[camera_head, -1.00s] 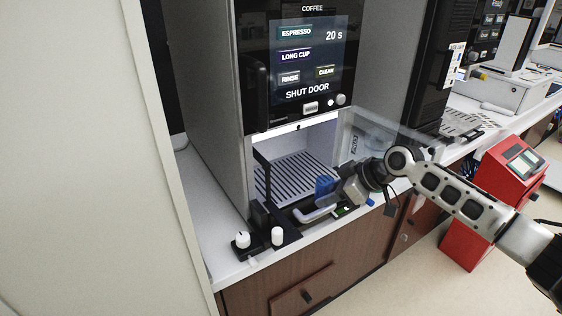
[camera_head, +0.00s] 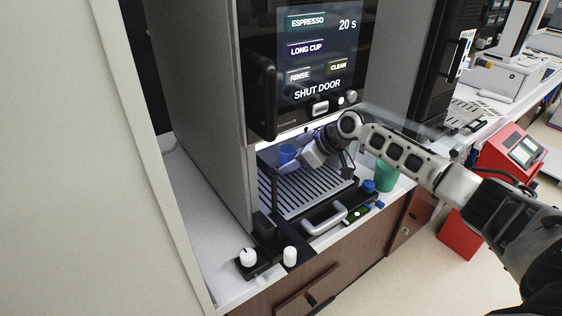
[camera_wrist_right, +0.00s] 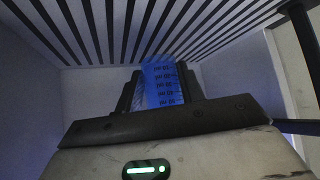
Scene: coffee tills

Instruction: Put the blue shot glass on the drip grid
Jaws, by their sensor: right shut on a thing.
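The blue shot glass (camera_head: 287,154) is inside the lit bay of the coffee machine, over the back part of the drip grid (camera_head: 290,197). My right gripper (camera_head: 293,158) reaches in from the right and is shut on the glass. In the right wrist view, the blue glass (camera_wrist_right: 164,84) sits between the dark fingers, with dark marks on its side. The slats of the grid (camera_wrist_right: 120,30) run across the top of that view. I cannot tell whether the glass touches the grid. My left gripper is not in view.
The machine's screen (camera_head: 318,52) reads "SHUT DOOR", and its clear door stands open at the right. A handle (camera_head: 325,218) and two white knobs (camera_head: 290,256) are in front. A green cup (camera_head: 386,176) and a small blue object (camera_head: 368,187) are beside my arm.

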